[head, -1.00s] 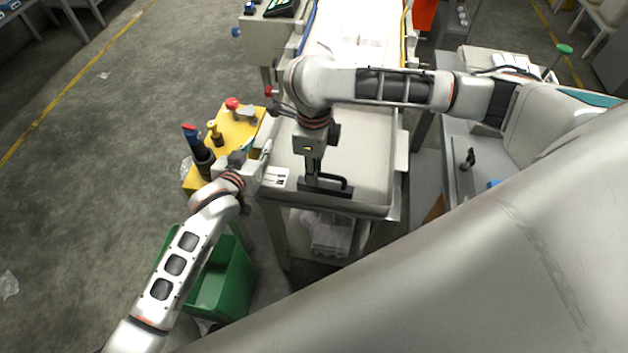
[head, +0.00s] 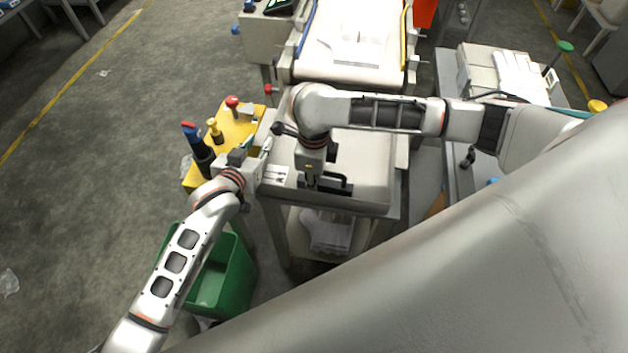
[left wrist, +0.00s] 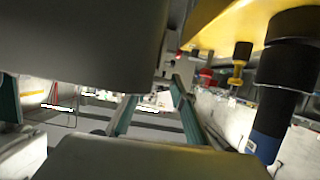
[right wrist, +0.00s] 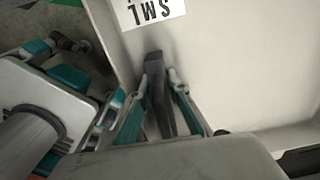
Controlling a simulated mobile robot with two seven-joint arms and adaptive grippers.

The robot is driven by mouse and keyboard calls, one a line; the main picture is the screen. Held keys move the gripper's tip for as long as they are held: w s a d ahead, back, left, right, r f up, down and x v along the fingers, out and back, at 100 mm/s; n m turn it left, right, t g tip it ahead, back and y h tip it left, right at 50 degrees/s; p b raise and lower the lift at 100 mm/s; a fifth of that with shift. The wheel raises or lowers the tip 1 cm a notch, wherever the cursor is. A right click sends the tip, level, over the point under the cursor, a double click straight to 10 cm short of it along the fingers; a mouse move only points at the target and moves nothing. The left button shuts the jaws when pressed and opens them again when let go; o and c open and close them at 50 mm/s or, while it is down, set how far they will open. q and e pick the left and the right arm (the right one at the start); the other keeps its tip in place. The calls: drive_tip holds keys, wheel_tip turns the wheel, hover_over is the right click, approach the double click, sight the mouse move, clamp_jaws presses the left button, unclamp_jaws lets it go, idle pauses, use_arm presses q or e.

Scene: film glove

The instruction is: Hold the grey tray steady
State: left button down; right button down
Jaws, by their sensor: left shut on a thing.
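The grey tray (head: 366,170) is a shallow, pale, rimmed tray on a stand in the middle of the head view. A white label is at its front left; the tray floor fills much of the right wrist view (right wrist: 240,70). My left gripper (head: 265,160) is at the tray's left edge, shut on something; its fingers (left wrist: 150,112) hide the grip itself. A black handled tool (head: 335,185) lies at the tray's front. My right gripper (head: 310,180) points down over it. In the right wrist view its open fingers straddle the dark bar (right wrist: 160,95).
A conveyor (head: 345,62) stands behind the tray. A yellow stand (head: 235,130) with red, yellow and dark-blue knobs is close beside my left gripper. A green bin (head: 225,280) is below my left arm. A side table (head: 447,68) with white gloves stands right.

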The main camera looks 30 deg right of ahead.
idle(0.4)
drive_tip(key=c, duration=1.8)
unclamp_jaws()
drive_tip(key=shift+c, duration=0.2)
drive_tip(key=shift+s, duration=0.1)
drive_tip(key=shift+a, duration=0.1)
use_arm(q)
drive_tip(key=shift+a, duration=0.1)
use_arm(e)
drive_tip(key=r, duration=1.2)
drive_tip(key=shift+d, duration=0.2)
use_arm(q)
drive_tip(key=c, duration=1.6)
unclamp_jaws()
